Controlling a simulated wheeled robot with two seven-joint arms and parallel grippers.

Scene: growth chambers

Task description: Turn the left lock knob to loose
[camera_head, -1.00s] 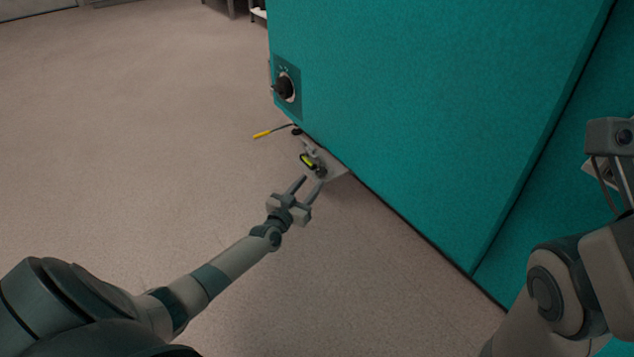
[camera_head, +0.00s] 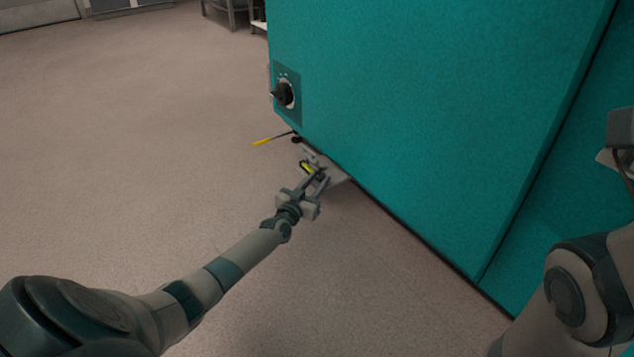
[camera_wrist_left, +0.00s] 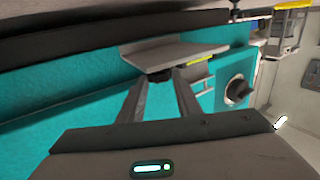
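A grey bracket plate (camera_head: 338,178) juts from the foot of the teal chamber, with a small yellow-green marked part (camera_head: 306,167) on it. In the left wrist view, a small dark knob (camera_wrist_left: 158,75) sits at the grey plate (camera_wrist_left: 172,52), between my fingertips; I take it for the left lock knob. My left gripper (camera_head: 320,178) is open at the bracket, and its fingers also show apart in the left wrist view (camera_wrist_left: 160,88). I cannot tell whether they touch the knob. My right gripper (camera_head: 622,150) is partly cut off at the right edge.
The teal chamber (camera_head: 420,100) fills the right side. A black dial (camera_head: 284,94) is on its corner panel. A yellow-handled lever (camera_head: 263,142) sticks out low beside the bracket. The floor (camera_head: 130,150) to the left is clear.

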